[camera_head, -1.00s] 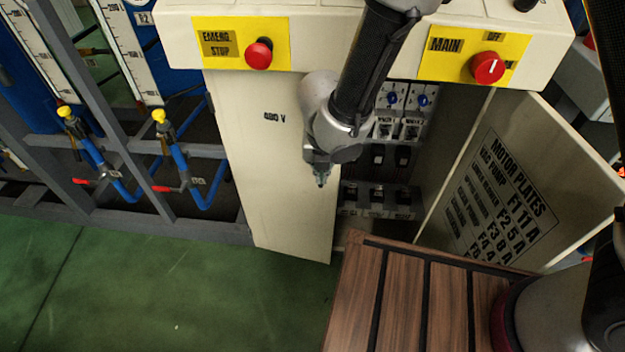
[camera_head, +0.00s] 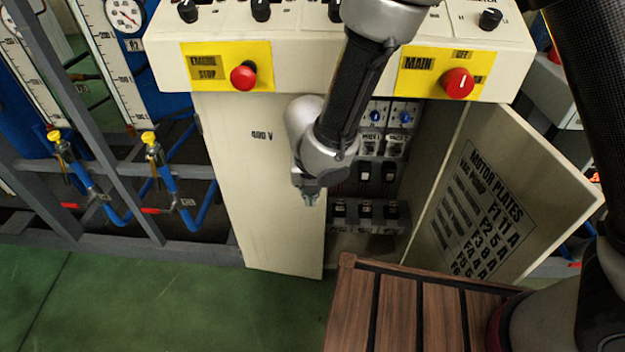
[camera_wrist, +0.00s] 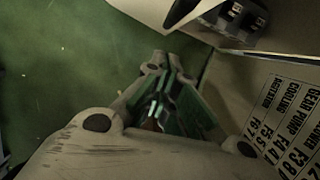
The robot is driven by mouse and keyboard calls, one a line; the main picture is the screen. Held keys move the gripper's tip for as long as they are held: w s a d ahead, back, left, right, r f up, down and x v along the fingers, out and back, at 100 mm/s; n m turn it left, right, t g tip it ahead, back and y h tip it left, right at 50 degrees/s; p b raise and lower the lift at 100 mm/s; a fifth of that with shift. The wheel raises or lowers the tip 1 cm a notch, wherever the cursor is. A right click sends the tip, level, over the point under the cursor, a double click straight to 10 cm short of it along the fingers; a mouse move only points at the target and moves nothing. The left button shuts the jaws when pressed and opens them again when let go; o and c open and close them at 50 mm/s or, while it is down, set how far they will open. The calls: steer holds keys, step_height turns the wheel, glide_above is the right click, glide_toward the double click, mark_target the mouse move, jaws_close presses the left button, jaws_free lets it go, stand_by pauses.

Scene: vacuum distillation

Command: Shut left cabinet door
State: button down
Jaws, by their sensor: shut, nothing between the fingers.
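My gripper (camera_head: 311,199) is shut and empty, pointing down in front of the door's right edge. I cannot tell whether it touches the door. In the wrist view, my gripper's fingers (camera_wrist: 165,62) are together over green floor, and a cream panel shows beyond them at the top.
The right cabinet door (camera_head: 515,205), with a motor plates list, stands wide open. Breakers (camera_head: 372,172) show inside the cabinet. A control panel (camera_head: 330,60) overhangs the doors. A wooden slatted surface (camera_head: 400,310) is in front. Blue pipes (camera_head: 175,185) and a grey frame stand left. Green floor lies clear at lower left.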

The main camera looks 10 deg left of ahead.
steer(key=s+a+v, duration=0.1)
steer(key=v, duration=0.9)
steer(key=s+a+f+m+g, duration=0.1)
steer(key=s+a+f+m, duration=0.1)
steer(key=s+f+m, duration=0.65)
steer(key=s+a+f+m+g, duration=0.15)
steer(key=s+f, duration=0.45)
steer(key=f, duration=0.7)
steer(key=n+t, duration=1.5)
steer(key=n, duration=1)
glide_toward(324, 190)
steer(key=shift+g, duration=0.25)
steer(key=x, duration=0.5)
steer(key=shift+w, duration=0.9)
